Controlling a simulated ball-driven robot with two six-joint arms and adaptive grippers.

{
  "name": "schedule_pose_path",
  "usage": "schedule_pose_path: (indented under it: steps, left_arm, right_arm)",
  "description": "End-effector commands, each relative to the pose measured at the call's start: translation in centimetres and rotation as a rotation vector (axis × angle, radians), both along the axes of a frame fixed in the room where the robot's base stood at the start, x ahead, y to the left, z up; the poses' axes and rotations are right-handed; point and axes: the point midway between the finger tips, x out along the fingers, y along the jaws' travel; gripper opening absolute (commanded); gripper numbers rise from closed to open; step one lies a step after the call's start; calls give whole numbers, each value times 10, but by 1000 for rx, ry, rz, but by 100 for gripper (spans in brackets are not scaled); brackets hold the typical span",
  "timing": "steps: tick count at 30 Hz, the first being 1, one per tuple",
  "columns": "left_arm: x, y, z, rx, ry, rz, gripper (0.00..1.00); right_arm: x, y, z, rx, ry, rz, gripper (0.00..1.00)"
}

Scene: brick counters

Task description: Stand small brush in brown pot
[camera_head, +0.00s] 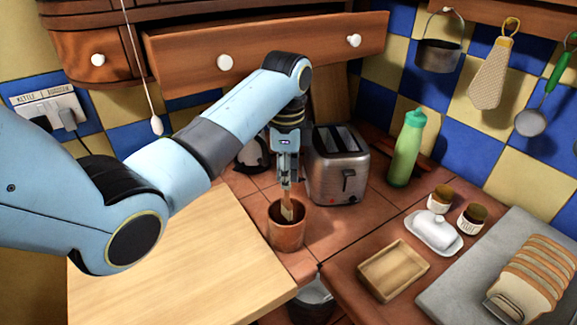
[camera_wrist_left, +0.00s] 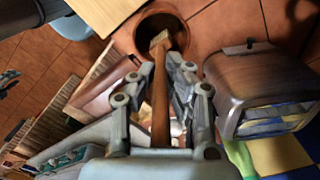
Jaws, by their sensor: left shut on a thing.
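The brown pot (camera_head: 286,232) stands on the tiled counter in the head view, beside the wooden board. My left gripper (camera_head: 287,183) is above the pot and points down. It is shut on the small brush (camera_head: 288,209), whose lower end reaches the pot's mouth. In the left wrist view, my left gripper (camera_wrist_left: 163,95) is closed around the brush's wooden handle. The pale bristle end of the brush (camera_wrist_left: 159,40) lies over the dark opening of the brown pot (camera_wrist_left: 145,17). I cannot tell if the brush touches the pot. My right gripper is not in view.
A toaster (camera_head: 338,172) stands close behind and right of the pot. A green bottle (camera_head: 406,148) stands farther right. A wooden tray (camera_head: 393,270), a butter dish (camera_head: 434,233) and sliced bread (camera_head: 535,270) are at the right. The light wooden board (camera_head: 190,262) at the left is bare.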

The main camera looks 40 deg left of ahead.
Motion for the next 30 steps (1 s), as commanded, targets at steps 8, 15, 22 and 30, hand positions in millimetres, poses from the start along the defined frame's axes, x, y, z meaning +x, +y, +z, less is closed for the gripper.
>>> schedule_pose_path:
  steps: [8, 15, 22, 30]
  left_arm:
    - [-4, 1, -26, 0, 1, 7, 0]
    - [-6, 2, -39, 0, 0, 12, 0]
    - [-6, 2, -42, 0, 0, 13, 0]
    - [-6, 2, -42, 0, 0, 13, 21]
  right_arm:
    - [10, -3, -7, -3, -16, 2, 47]
    - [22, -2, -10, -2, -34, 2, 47]
    - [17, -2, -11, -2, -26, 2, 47]
    - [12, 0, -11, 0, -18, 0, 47]
